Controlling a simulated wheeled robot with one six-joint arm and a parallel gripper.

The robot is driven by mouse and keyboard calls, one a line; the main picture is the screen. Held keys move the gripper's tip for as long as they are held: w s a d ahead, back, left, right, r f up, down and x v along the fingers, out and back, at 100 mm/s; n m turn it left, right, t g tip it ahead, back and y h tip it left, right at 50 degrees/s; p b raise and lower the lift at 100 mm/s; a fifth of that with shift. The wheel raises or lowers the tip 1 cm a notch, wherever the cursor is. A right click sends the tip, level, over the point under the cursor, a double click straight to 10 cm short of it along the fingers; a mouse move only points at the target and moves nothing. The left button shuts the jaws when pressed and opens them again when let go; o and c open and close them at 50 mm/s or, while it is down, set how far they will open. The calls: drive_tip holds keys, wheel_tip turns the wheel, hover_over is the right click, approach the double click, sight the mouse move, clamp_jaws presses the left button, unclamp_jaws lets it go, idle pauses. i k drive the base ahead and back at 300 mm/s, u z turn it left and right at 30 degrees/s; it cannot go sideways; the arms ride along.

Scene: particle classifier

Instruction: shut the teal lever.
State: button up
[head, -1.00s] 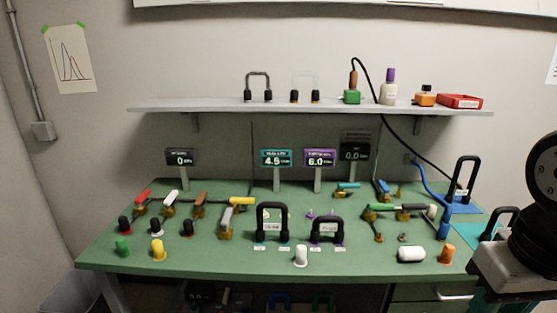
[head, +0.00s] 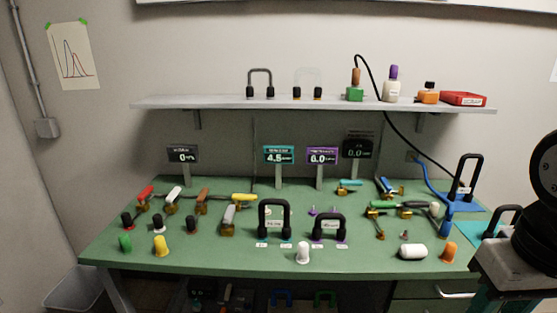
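The teal lever (head: 350,182) is a small handle on a brass valve near the back of the green bench, right of centre. Its handle lies roughly sideways in the picture. It is small here, so whether its valve is open or shut is hard to tell. A part of my arm (head: 541,215), black and grey, shows at the right edge. My gripper is not in view, and nothing of mine touches the lever.
The green bench (head: 185,255) holds several other coloured levers, including a blue one (head: 385,185) close right of the teal one. Black-handled frames (head: 274,205) stand in front. Displays (head: 279,155) rise behind, below a shelf (head: 225,103).

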sight(343, 183)
drive_tip(key=z, duration=0.55)
drive_tip(key=k, duration=0.65)
drive_tip(key=z, duration=0.6)
drive_tip(key=i, duration=0.4)
drive_tip(key=u, duration=0.8)
drive_tip(key=i, duration=0.8)
drive_tip(key=u, duration=0.9)
